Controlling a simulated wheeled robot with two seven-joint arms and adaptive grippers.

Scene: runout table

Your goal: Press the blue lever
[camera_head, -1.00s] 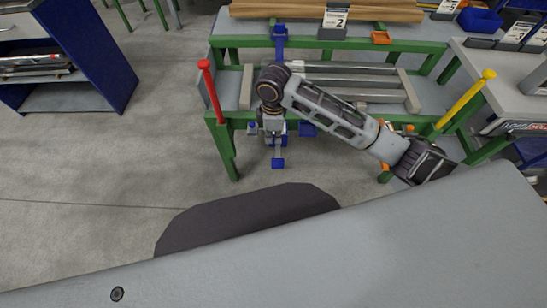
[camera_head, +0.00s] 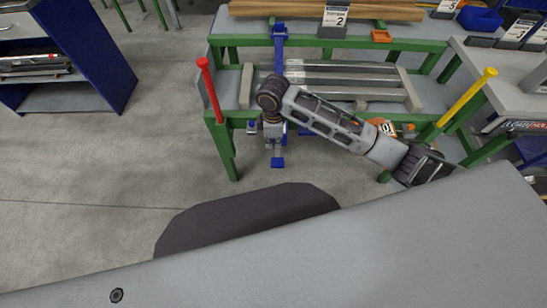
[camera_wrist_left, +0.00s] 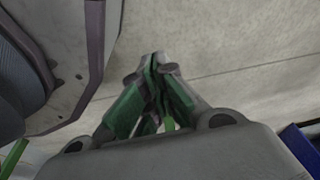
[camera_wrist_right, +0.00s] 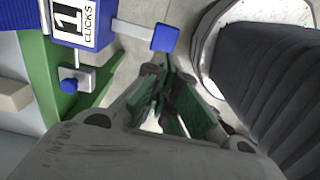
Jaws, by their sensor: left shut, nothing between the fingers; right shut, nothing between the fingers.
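The blue lever (camera_head: 277,162) is a small blue pad on a short grey bar at the front of the green-framed table. It also shows in the right wrist view (camera_wrist_right: 164,37), its bar coming from a blue box (camera_wrist_right: 83,25) labelled "1 CLICKS". My left gripper (camera_wrist_left: 157,62) is shut and empty over bare floor, out of the head view.
A red post (camera_head: 209,90) stands at the table's left corner and a yellow post (camera_head: 466,97) at its right. A blue knob (camera_wrist_right: 68,86) sits left of the lever. Metal bars (camera_head: 345,82) lie on the table (camera_head: 432,95). Floor to the left is free.

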